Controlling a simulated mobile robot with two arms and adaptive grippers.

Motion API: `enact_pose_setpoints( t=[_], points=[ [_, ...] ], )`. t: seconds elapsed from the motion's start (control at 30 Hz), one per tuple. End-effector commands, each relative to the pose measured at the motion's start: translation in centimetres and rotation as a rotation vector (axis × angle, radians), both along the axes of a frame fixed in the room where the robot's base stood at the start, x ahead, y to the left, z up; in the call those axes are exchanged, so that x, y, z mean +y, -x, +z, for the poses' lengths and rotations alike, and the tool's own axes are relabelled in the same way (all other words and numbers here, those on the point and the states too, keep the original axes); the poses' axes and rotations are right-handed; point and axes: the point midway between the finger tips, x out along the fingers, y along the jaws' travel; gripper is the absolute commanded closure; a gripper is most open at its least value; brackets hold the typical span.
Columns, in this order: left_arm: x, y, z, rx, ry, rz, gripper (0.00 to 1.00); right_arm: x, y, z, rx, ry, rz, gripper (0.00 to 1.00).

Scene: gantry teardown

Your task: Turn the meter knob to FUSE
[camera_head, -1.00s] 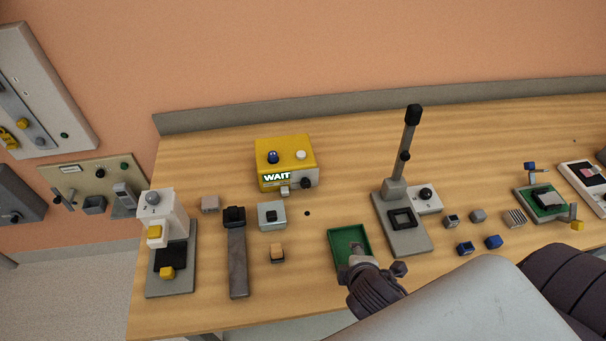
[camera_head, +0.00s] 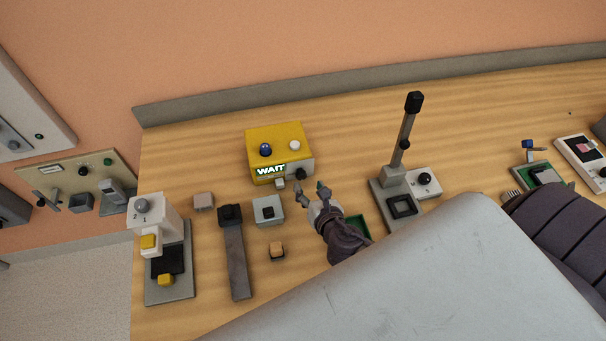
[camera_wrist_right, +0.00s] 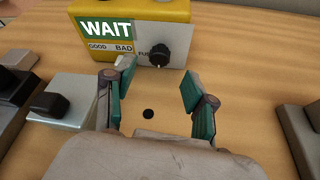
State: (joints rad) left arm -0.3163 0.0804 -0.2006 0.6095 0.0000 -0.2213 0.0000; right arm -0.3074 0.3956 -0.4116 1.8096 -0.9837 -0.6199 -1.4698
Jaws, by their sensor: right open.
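The yellow meter box (camera_head: 279,139) stands at the back of the bench, its display reading WAIT. It has a blue button (camera_head: 265,149) and a white button (camera_head: 294,145) on top. Its black knob (camera_head: 300,174) is on the right of the front face, also seen in the right wrist view (camera_wrist_right: 159,55); lettering beside it is partly hidden. GOOD and BAD are printed under the display. My right gripper (camera_head: 308,189) is open and empty, just in front of the knob and apart from it. In the right wrist view its fingers (camera_wrist_right: 155,92) straddle the knob's line. My left gripper is not in view.
A grey box with a black button (camera_head: 268,210) stands left of my right gripper. A green tray (camera_head: 357,228) lies partly under my right arm. A lever press (camera_head: 399,190) stands to the right.

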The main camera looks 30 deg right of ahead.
Motion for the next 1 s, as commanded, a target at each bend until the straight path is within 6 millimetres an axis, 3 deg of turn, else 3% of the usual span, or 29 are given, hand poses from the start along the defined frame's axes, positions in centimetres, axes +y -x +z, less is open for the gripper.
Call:
enact_pose_setpoints(
  t=[0.1,0.3,0.7,0.77,1.0],
  points=[
    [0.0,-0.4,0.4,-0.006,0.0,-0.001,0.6,-0.3,-2.3,-0.7,-0.002,0.001,-0.001,0.45],
    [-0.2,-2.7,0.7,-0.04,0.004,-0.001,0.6,-0.7,-4.6,-1.8,0.0,-0.002,-0.002,0.45],
    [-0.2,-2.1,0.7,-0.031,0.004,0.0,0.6,-0.8,-5.4,-2.2,0.0,-0.003,-0.001,0.45],
    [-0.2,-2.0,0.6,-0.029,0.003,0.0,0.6,-0.8,-5.4,-2.2,0.0,-0.002,-0.001,0.51],
    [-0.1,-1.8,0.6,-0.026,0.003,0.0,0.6,-0.8,-5.4,-2.2,0.0,-0.002,-0.002,0.91]
  ],
)
